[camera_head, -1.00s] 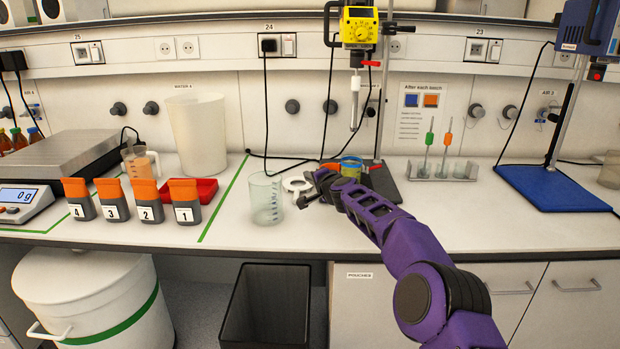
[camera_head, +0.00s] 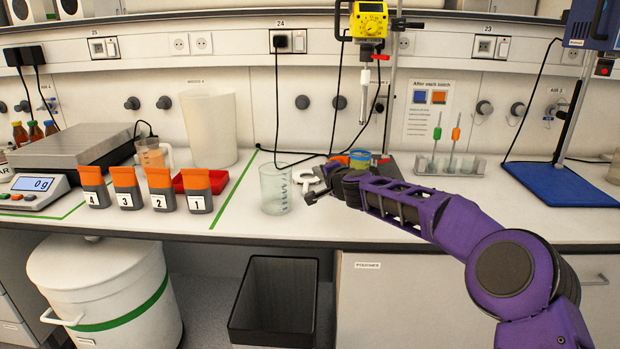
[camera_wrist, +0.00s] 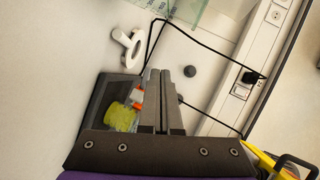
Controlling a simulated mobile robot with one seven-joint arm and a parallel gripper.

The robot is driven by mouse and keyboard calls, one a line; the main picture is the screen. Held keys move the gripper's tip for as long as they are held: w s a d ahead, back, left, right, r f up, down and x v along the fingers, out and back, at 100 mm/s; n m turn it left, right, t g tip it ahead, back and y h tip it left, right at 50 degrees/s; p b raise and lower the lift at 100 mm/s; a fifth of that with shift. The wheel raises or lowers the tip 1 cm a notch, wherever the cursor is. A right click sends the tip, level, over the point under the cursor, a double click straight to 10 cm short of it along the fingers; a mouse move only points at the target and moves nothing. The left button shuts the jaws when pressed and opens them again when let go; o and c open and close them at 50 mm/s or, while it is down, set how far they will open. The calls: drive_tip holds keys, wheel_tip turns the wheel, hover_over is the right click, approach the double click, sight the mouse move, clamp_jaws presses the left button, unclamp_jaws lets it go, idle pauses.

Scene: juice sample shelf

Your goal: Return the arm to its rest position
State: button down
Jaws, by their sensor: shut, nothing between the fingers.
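My purple arm reaches in from the lower right of the head view, over the front of the bench. My gripper (camera_head: 318,194) is at its left end, just right of the clear beaker (camera_head: 274,189) and above the bench top. In the wrist view the gripper's two dark fingers (camera_wrist: 160,92) lie together, shut with nothing between them. A white ring-shaped piece (camera_wrist: 127,48) shows beyond the fingers on the bench, and a yellow-green container (camera_wrist: 121,117) shows left of them.
A yellow overhead stirrer (camera_head: 369,20) hangs on a stand at the back. Several orange-topped pouches (camera_head: 197,190) stand left of the beaker. A rack (camera_head: 449,164) holds two pipette-like tools. A black open bin (camera_head: 275,305) stands below the bench front. Bare bench lies before the pouches.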

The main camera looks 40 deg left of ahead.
drive_tip(key=shift+s+d+r, duration=0.25)
drive_tip(key=shift+s, duration=0.65)
drive_tip(key=shift+s+d+r, duration=0.3)
drive_tip(key=shift+s, duration=0.55)
drive_tip(key=shift+s+d+r, duration=0.25)
drive_tip(key=shift+s, duration=0.65)
drive_tip(key=shift+w, duration=0.1)
